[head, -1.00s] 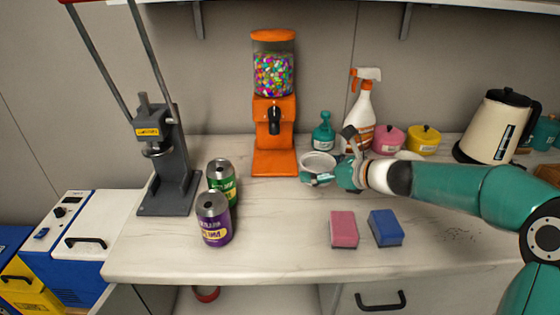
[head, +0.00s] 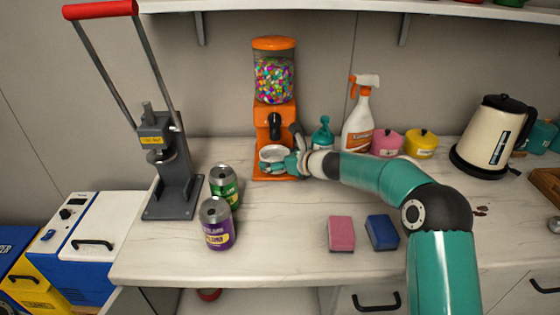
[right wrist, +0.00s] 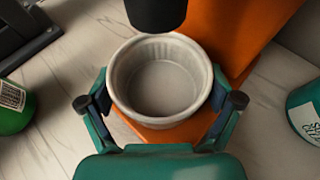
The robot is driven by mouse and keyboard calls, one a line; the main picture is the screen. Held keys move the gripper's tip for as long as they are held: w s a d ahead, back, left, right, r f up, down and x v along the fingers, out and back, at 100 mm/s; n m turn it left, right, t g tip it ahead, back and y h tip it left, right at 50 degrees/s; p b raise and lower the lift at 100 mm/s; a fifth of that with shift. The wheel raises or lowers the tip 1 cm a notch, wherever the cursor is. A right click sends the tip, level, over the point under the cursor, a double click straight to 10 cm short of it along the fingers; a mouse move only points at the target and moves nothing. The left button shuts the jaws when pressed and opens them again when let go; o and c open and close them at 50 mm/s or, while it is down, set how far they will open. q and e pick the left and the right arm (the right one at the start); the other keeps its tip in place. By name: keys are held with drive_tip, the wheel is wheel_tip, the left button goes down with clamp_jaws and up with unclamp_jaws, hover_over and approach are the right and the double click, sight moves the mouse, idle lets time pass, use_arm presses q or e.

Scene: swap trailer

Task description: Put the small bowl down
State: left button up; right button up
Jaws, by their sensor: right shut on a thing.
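The small bowl (head: 272,153) is white, round and empty. My right gripper (head: 285,163) is shut on it, and in the right wrist view its two fingers clasp the bowl (right wrist: 160,85) from both sides. The bowl is upright, over the orange base (head: 275,172) of the candy dispenser (head: 274,80) and below its dark spout (head: 275,125). I cannot tell whether the bowl touches the base. My left gripper is not in view.
A green can (head: 224,184) and a purple can (head: 216,224) stand left of the dispenser. A teal bottle (head: 322,134) and spray bottle (head: 359,120) stand to the right. Pink (head: 341,233) and blue (head: 382,232) sponges lie in front. A grey lever press (head: 168,165) stands at left.

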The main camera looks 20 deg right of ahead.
drive_tip(key=shift+f, duration=0.25)
drive_tip(key=o, duration=1.1)
drive_tip(key=shift+o, duration=0.2)
drive_tip(key=shift+s+d, duration=0.1)
drive_tip(key=shift+s, duration=0.05)
drive_tip(key=shift+s+d+r, duration=0.15)
drive_tip(key=shift+s+r, duration=0.05)
drive_tip(key=b+v, duration=0.1)
drive_tip(key=v, duration=1)
drive_tip(key=shift+s+b, duration=0.2)
drive_tip(key=shift+b, duration=0.15)
drive_tip(key=shift+w, duration=0.1)
